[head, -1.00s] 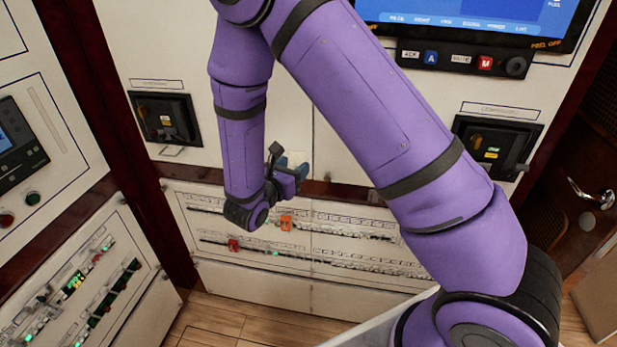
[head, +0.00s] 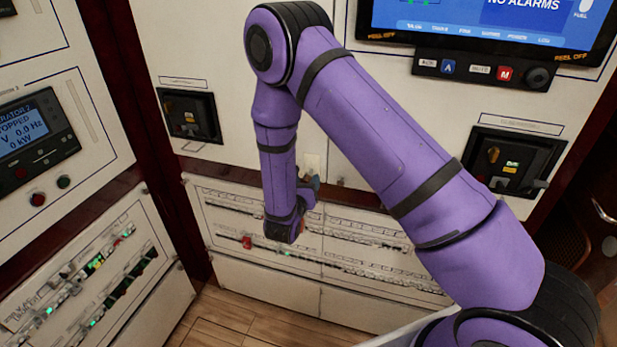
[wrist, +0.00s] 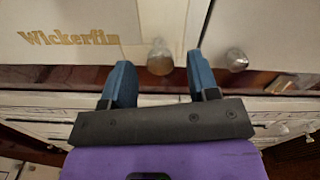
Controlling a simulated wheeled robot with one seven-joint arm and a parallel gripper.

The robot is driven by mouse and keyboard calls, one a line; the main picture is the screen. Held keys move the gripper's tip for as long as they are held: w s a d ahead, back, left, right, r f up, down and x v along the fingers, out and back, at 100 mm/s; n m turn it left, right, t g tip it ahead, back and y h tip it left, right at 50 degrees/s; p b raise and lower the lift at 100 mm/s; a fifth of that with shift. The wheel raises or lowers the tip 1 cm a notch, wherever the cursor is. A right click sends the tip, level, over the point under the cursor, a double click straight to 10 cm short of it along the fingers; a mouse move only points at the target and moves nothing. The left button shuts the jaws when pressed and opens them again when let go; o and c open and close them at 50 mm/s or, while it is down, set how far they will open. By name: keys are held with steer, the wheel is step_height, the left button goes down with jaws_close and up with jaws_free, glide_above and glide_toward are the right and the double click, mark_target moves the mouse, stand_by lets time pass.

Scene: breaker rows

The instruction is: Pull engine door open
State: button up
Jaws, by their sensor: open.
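Two white cabinet doors meet at a vertical seam. The left door (wrist: 75,25) bears gold "Wickerfin" lettering, and the right door (wrist: 265,35) is beside it. Each has a small round shiny knob near its lower inner corner: a left knob (wrist: 160,57) and a right knob (wrist: 237,60). I cannot tell which is the engine door. My gripper (wrist: 160,72) is open, with blue fingers on either side of the left knob, not closed on it. The right finger lies between the two knobs. In the head view my gripper (head: 311,184) is mostly hidden behind my wrist, in front of the doors' lower edge.
Below the doors is a dark wood rail, then a breaker panel (head: 350,232) with rows of switches and a red one (head: 247,242). Black latch boxes sit left (head: 188,116) and right (head: 514,162). A screen (head: 485,22) is above. Wooden floor (head: 230,318) shows below.

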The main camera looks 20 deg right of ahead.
steer(key=shift+x, duration=1.35)
jaws_close()
